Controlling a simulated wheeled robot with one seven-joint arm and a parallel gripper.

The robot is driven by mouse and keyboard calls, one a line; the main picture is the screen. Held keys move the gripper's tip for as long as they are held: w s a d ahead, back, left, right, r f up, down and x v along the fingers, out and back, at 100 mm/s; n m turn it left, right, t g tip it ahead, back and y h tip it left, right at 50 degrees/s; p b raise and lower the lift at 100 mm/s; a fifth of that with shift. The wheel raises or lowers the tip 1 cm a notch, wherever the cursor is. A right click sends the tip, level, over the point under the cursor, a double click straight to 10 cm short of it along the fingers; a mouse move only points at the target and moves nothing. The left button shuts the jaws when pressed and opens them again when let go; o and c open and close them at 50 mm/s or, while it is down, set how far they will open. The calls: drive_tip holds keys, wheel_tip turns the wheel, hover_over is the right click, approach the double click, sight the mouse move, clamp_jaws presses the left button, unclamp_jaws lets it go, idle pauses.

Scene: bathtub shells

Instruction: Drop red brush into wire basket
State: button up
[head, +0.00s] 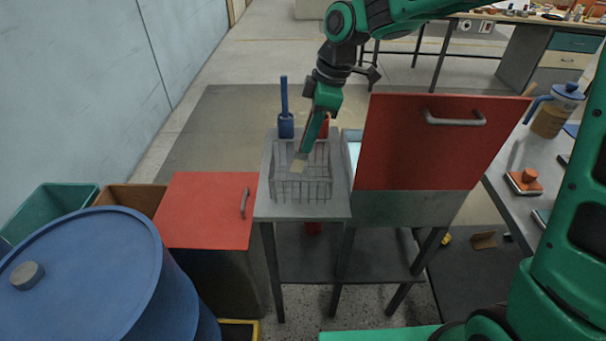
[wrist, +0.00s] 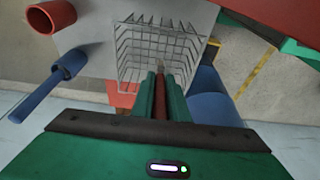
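The wire basket (head: 301,190) stands on a small grey table; it also shows in the wrist view (wrist: 140,55). My gripper (head: 305,148) points down over the basket. In the wrist view its green fingers (wrist: 160,78) are shut on the red brush (wrist: 160,100), whose red handle shows between them. The brush's pale end (head: 299,163) sticks out below the fingers and appears over the basket's opening in the head view. How far it is above the basket floor is hard to tell. The basket looks empty.
A blue brush stands in a blue holder (head: 286,126) behind the basket, beside a red holder (wrist: 52,14) partly hidden by my gripper in the head view. A raised red lid (head: 420,140) stands right of the table. A blue barrel (head: 95,270) and red-topped box (head: 206,205) are left.

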drive_tip(key=o, duration=0.4)
drive_tip(key=shift+r, duration=0.15)
drive_tip(key=v, duration=1)
drive_tip(key=shift+r, duration=0.2)
drive_tip(key=shift+d, duration=0.1)
